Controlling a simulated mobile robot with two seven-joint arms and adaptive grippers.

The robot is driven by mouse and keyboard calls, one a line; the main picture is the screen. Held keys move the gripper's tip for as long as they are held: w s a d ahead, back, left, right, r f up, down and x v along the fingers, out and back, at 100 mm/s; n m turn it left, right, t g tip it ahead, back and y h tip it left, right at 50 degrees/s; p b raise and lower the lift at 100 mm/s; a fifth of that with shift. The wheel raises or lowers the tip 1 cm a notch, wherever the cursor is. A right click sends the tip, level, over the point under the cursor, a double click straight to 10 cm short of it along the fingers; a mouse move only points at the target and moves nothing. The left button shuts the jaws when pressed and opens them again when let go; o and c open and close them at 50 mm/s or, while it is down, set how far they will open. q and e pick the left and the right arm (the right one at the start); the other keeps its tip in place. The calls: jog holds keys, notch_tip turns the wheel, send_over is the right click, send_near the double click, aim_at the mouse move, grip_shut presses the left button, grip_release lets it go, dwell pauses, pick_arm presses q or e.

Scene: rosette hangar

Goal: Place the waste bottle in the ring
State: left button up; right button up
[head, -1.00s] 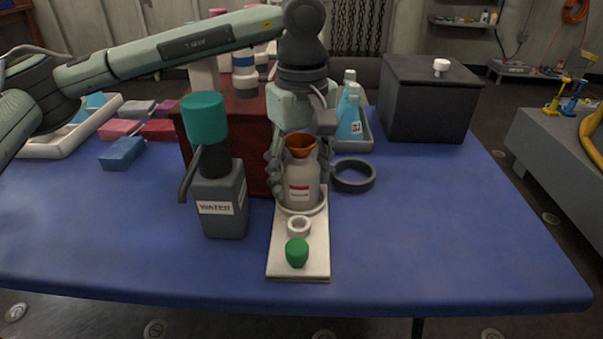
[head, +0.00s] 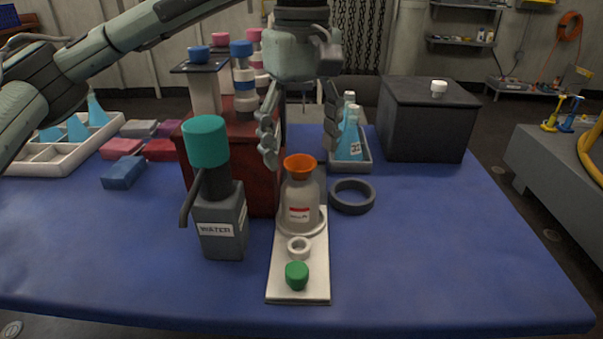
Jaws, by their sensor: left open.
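The waste bottle (head: 298,201) is a grey-white bottle with an orange funnel-shaped top (head: 300,163) and a red-banded label. It stands upright in the round holder at the far end of a white board (head: 316,285). A dark grey ring (head: 352,197) lies flat on the blue table just right of the bottle, and it is empty. My left gripper (head: 302,150) is open above and behind the bottle, its fingers spread apart and clear of it. My right gripper is not in view.
A water dispenser (head: 220,220) with a teal top stands close left of the bottle. A dark red box (head: 262,175) with stacked caps is behind. A tray (head: 364,161) of blue bottles and a black box (head: 425,120) stand behind the ring. The table's right front is clear.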

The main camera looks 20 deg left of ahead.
pick_arm(q)
jog(key=shift+r, duration=1.35)
